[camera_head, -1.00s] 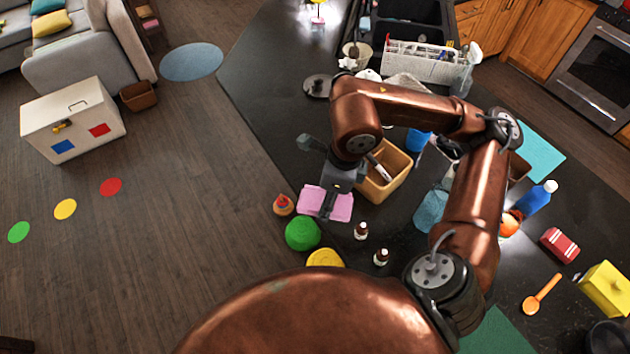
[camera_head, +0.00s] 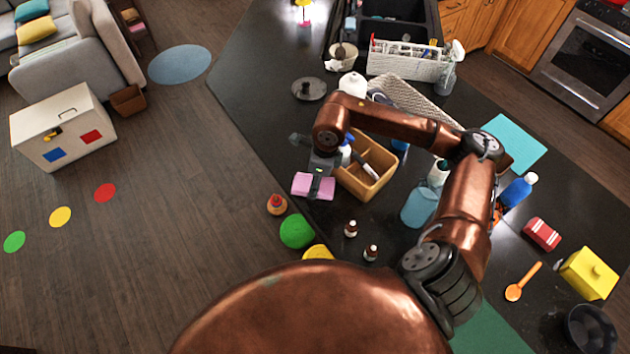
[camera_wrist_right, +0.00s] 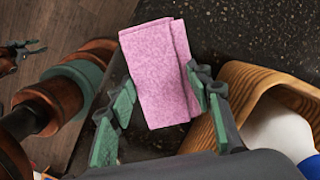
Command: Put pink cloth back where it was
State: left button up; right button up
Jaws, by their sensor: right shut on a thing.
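The pink cloth (camera_head: 299,182) is folded and lies at the counter's left edge in the head view, just left of the tan divided caddy (camera_head: 352,187). My right gripper (camera_head: 318,187) is over the cloth and shut on it. In the right wrist view the cloth (camera_wrist_right: 158,75) sits between the green-padded fingers of my right gripper (camera_wrist_right: 165,98), with its far part sticking out past the fingertips. I cannot tell whether the cloth touches the counter.
A blue spray bottle stands in the caddy. A grey rack (camera_head: 415,100) and the dark sink (camera_head: 395,15) are farther back.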

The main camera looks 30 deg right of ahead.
jog(key=shift+f, duration=0.3)
jog(key=shift+f, duration=0.15)
jog(key=o, duration=1.2)
